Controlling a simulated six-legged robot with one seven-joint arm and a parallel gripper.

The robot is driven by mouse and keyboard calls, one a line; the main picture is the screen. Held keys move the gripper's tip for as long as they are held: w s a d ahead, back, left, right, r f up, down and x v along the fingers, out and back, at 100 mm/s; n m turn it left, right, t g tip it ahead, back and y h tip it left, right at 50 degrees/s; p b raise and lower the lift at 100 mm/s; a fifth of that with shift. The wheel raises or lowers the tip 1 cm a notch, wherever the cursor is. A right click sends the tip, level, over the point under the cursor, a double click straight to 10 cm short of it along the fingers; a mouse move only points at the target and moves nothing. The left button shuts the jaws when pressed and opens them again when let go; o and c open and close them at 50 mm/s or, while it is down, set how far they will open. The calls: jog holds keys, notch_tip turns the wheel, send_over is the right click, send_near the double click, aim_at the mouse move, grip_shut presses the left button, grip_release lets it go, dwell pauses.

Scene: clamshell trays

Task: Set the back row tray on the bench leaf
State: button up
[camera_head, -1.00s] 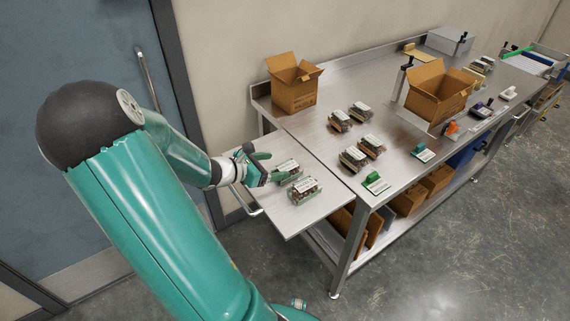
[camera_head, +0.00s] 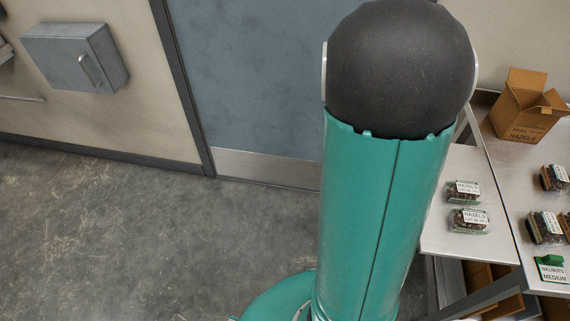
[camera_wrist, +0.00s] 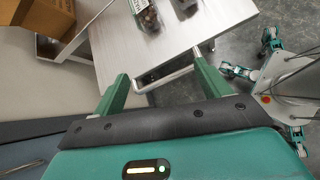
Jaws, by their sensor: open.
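Two clear clamshell trays labelled HAZELS lie on the bench leaf (camera_head: 437,232), the farther tray (camera_head: 463,192) just behind the nearer tray (camera_head: 469,222). On the main bench, a back clamshell (camera_head: 553,178) and a front clamshell (camera_head: 545,229) show at the right edge of the head view. In the wrist view, my gripper (camera_wrist: 161,86) is open and empty, with the leaf (camera_wrist: 185,33) beyond its fingers. One tray (camera_wrist: 145,16) shows there on the leaf, and another is cut off at the top edge. My gripper is hidden behind my arm in the head view.
An open cardboard box (camera_head: 524,107) stands at the back of the bench. A green-clipped card reading WALNUTS MEDIUM (camera_head: 552,269) stands at the front. A blue door (camera_head: 250,85) and a grey wall box (camera_head: 75,57) are to the left. The floor at left is clear.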

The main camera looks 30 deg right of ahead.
jog(key=w+a+r+m+t+y, duration=0.2)
jog(key=w+a+r+t, duration=0.2)
jog(key=a, duration=0.6)
jog(key=w+a+r+m+t+y, duration=0.2)
jog(key=w+a+r+t, duration=0.15)
jog(key=a, duration=0.65)
jog(key=a+r+m+t+y, duration=0.1)
jog(key=a+r+t+y, duration=0.1)
jog(key=a, duration=0.5)
jog(key=s+a+r+m+t+y, duration=0.1)
jog(key=a+r+t+y, duration=0.1)
jog(key=a+r, duration=0.3)
jog(key=a, duration=0.3)
jog(key=shift+s+r, duration=0.15)
jog(key=shift+s, duration=0.1)
jog(key=shift+a, duration=0.1)
